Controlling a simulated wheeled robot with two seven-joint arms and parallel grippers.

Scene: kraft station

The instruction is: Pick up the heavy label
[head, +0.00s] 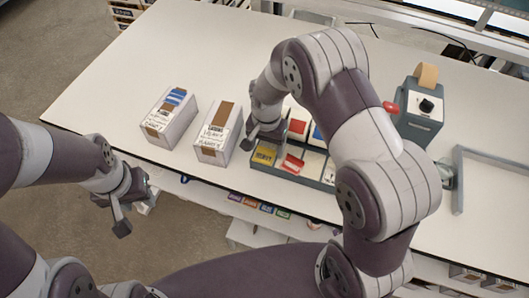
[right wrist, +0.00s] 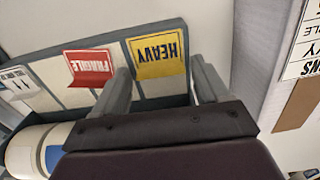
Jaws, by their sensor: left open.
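The yellow heavy label (head: 265,154) stands in the front left compartment of the grey label tray (head: 299,177). In the right wrist view the heavy label (right wrist: 157,55) shows upside down, just beyond and between my right fingers. My right gripper (head: 264,138) is above the tray at that label. Its two fingers (right wrist: 160,72) are apart, one toward each side of the label; I see no grip on it. My left gripper (head: 135,212) is open and empty, off the table's front edge.
A red fragile label (head: 293,163) stands beside the heavy one; it also shows in the wrist view (right wrist: 90,67). Two white boxes (head: 171,116) (head: 215,133) stand left of the tray. A grey dispenser (head: 420,112) and a grey frame (head: 459,180) are at right. The left tabletop is clear.

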